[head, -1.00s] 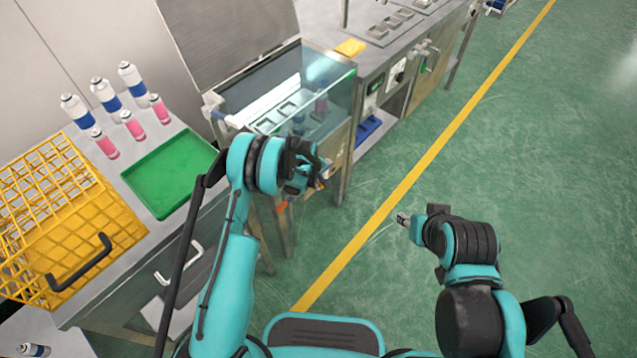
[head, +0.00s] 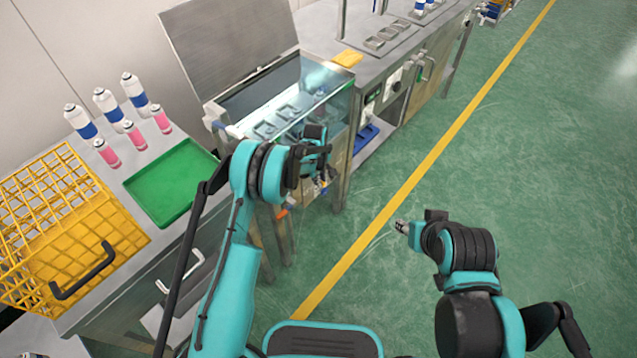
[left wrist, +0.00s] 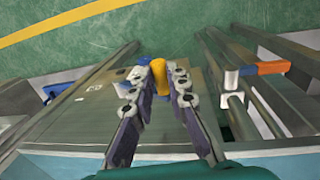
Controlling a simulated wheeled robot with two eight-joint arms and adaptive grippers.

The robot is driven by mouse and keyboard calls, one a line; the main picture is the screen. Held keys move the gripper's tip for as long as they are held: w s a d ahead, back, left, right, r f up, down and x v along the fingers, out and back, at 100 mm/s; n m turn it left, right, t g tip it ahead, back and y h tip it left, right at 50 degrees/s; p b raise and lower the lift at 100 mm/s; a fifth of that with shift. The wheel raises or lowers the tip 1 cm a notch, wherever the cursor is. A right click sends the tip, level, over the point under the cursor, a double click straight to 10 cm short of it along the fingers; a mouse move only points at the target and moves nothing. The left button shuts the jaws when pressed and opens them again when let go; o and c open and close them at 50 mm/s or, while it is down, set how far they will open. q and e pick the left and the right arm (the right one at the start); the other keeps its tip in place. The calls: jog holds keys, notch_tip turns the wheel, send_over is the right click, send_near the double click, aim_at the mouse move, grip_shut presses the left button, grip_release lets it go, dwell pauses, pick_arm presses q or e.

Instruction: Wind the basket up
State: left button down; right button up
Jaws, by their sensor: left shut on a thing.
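My left gripper (head: 322,172) is at the front of the glass-fronted water bath (head: 345,105), by its right front corner. In the left wrist view its two fingers (left wrist: 160,85) are shut on a yellow-orange crank knob (left wrist: 159,68), with a bit of blue beside it. The rest of the crank is hidden by the gripper and wrist. The basket (head: 268,131) with square holders shows inside the bath behind the glass, partly covered by my left arm. Its exact height is hard to tell. My right gripper (head: 402,227) is over the open floor, away from everything; its fingers are too small to read.
A green tray (head: 172,182), a yellow wire crate (head: 60,220) with a black handle, and several white-blue cans and pink bottles stand on the left bench. A raised metal lid (head: 228,45) stands behind the bath. An orange-handled valve (head: 282,213) sits below. The right floor is clear.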

pick_arm(q)
jog(key=shift+w+d+r, duration=0.3)
jog(key=shift+w+d, duration=0.25)
jog(key=shift+d, duration=0.05)
jog(key=c, duration=1.6)
grip_release()
jog(key=shift+d, duration=0.1)
jog(key=shift+o, duration=0.6)
jog(key=shift+w+d+f, duration=0.2)
jog(key=shift+w+f, duration=0.15)
jog(key=shift+s+a+r, duration=0.1)
jog(key=shift+a+r, duration=0.05)
jog(key=shift+a, duration=0.05)
jog(key=shift+a, duration=0.15)
notch_tip(320, 180, up, 12)
jog(key=s+a, duration=0.1)
jog(key=shift+s, duration=0.25)
jog(key=shift+c, duration=0.3)
